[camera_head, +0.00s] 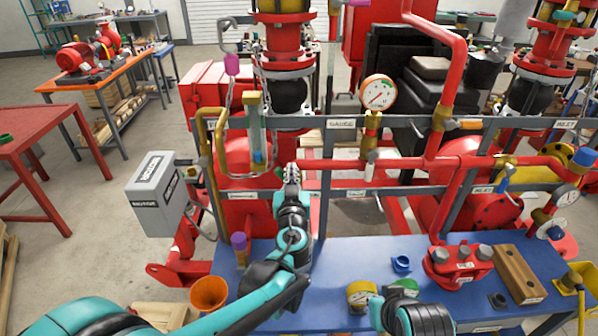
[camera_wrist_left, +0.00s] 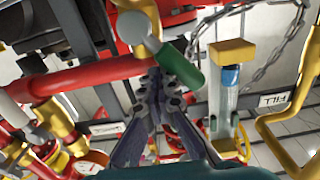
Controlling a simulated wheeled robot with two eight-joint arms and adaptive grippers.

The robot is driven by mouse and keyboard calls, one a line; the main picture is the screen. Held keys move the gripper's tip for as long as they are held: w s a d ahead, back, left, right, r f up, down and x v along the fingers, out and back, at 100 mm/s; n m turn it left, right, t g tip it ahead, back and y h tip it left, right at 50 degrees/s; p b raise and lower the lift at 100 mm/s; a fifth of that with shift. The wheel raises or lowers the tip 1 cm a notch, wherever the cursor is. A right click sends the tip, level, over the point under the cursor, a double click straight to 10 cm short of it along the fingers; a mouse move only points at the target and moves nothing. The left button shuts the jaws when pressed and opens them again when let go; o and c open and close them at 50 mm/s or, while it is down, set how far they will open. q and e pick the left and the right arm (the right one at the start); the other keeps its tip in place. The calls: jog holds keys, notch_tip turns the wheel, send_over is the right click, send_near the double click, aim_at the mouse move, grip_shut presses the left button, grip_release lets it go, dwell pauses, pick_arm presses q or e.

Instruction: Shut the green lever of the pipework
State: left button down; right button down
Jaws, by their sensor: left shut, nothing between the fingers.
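The green lever (camera_wrist_left: 180,65) shows in the left wrist view as a rounded green grip on a pale metal stem, slanting down to the right in the picture. It comes off a valve on the red pipe (camera_wrist_left: 85,78). In the head view only a small green part (camera_head: 279,171) shows, just left of my left fingertips. My left gripper (camera_head: 291,172) is shut and empty; its fingertips also show in the left wrist view (camera_wrist_left: 158,80), close beside the lever's grip. I cannot tell whether they touch it. My right gripper's fingers are not in view.
A sight glass (camera_head: 256,135) and a bent yellow pipe (camera_head: 216,140) stand left of the gripper, with a hanging chain. A pressure gauge (camera_head: 378,92) is at upper right.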

pick_arm(q)
jog(key=shift+a+f+b, duration=0.3)
jog(key=shift+a+f, duration=0.05)
jog(key=shift+a, duration=0.4)
jog(key=shift+a+f+b, duration=0.3)
jog(key=shift+a+f, duration=0.05)
jog(key=shift+a, duration=0.35)
jog(key=shift+a+f+b, duration=0.85)
jog(key=shift+f+b, duration=0.2)
jog(key=shift+f, duration=0.15)
jog(key=p, duration=0.2)
send_near(281, 178)
jog(key=shift+w+a+f, duration=0.55)
jog(key=shift+w+a, duration=0.3)
jog(key=shift+w, duration=0.05)
jog(key=shift+a, duration=0.1)
